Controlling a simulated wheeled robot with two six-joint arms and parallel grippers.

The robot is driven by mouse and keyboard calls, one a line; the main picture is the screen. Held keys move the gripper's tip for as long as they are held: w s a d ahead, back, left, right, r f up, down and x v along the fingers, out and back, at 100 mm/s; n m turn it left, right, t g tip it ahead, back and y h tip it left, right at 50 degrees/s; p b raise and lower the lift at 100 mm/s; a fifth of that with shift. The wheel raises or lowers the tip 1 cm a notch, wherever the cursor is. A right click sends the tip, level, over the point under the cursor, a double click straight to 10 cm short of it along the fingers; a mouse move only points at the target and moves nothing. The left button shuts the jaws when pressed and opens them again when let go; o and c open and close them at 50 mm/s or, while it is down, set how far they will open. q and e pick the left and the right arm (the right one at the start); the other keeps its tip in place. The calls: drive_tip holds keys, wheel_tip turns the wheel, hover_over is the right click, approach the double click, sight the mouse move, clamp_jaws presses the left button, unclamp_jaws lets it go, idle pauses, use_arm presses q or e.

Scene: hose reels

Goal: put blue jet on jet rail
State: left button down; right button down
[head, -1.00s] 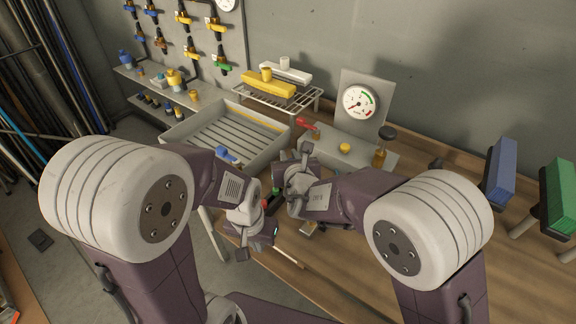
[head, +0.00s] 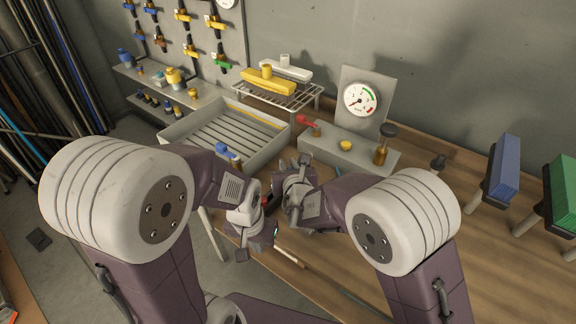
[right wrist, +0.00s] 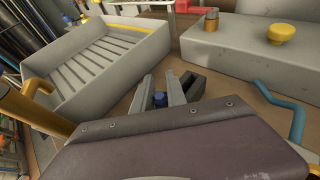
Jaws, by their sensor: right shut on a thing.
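My right gripper (right wrist: 161,97) is shut on a small blue piece, seemingly the blue jet (right wrist: 160,99), low between its two grey fingers in the right wrist view. Most of the jet is hidden by the fingers. In the head view my right gripper (head: 297,182) is over the bench in front of the grey tray, and the jet cannot be made out there. My left gripper (head: 256,228) is lower, close beside it; its fingertips are not clear. A row of small blue- and yellow-topped pieces (head: 168,106) stands on the lower shelf at left, perhaps the jet rail.
A grey slatted tray (head: 275,150) stands behind the grippers. A wire rack (head: 295,98) with yellow and white pieces is behind it. A grey block (head: 345,150) with a gauge (head: 360,98) stands to the right. A dark block (right wrist: 196,84) is close beside my right fingers.

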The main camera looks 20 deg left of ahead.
drive_tip(key=shift+s+f+b, duration=0.1)
drive_tip(key=shift+f+b, duration=0.25)
drive_tip(key=shift+b, duration=0.05)
drive_tip(key=c, duration=1.6)
unclamp_jaws()
drive_tip(key=shift+o, duration=1.3)
drive_tip(key=shift+s+f, duration=0.1)
drive_tip(key=shift+f, duration=0.05)
drive_tip(key=shift+r+p, duration=0.3)
drive_tip(key=shift+p, duration=0.2)
drive_tip(key=shift+r+p, duration=0.4)
drive_tip(key=shift+p, duration=0.2)
drive_tip(key=v, duration=1.2)
drive_tip(key=shift+r, duration=0.2)
